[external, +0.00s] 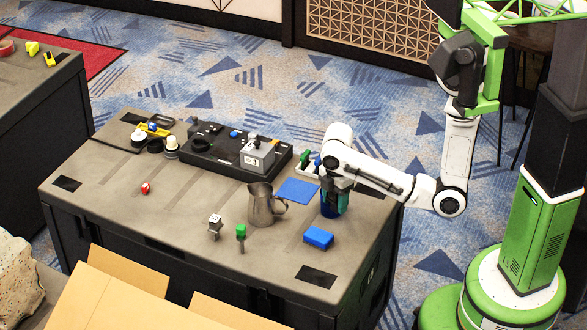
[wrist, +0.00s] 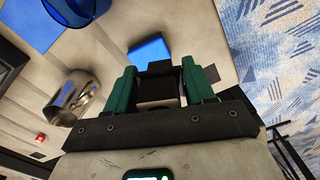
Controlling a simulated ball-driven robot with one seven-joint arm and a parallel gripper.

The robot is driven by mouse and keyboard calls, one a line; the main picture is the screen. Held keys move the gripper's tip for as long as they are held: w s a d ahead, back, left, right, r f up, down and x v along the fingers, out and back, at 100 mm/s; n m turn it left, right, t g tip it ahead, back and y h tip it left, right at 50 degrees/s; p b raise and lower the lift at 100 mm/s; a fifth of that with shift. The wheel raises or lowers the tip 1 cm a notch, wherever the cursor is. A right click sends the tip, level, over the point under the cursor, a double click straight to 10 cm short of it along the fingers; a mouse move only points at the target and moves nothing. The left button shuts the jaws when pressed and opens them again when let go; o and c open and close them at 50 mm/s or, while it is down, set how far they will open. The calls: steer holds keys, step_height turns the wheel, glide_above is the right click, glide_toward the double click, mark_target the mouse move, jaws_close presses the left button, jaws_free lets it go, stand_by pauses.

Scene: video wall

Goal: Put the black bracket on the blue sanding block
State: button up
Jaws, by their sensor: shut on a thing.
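The blue sanding block (external: 318,238) lies flat near the table's front right; it also shows in the wrist view (wrist: 147,50), just beyond my fingertips. My gripper (external: 343,203) is above the right part of the table, behind the block in the external view. In the wrist view, its green fingers (wrist: 158,75) are shut on the black bracket (wrist: 160,88), a dark piece between them. The bracket and the block are apart as far as I can tell. The bracket cannot be made out in the external view.
A metal pitcher (external: 263,206) stands left of my gripper. A dark blue cup (external: 328,209) is close beside my gripper, near a flat blue sheet (external: 297,190). A green-topped item (external: 240,232) and a small grey item (external: 215,225) stand at the front. A black tray (external: 215,150) lies behind.

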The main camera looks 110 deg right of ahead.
steer(key=w+f, duration=0.1)
steer(key=w+d+f, duration=0.1)
steer(key=f, duration=0.1)
steer(key=w+f, duration=0.1)
steer(key=f, duration=0.1)
steer(key=shift+w+d, duration=0.15)
steer(key=shift+w, duration=0.2)
steer(key=shift+w+f, duration=0.2)
steer(key=shift+f, duration=1.65)
steer(key=shift+f, duration=0.1)
steer(key=o, duration=1.2)
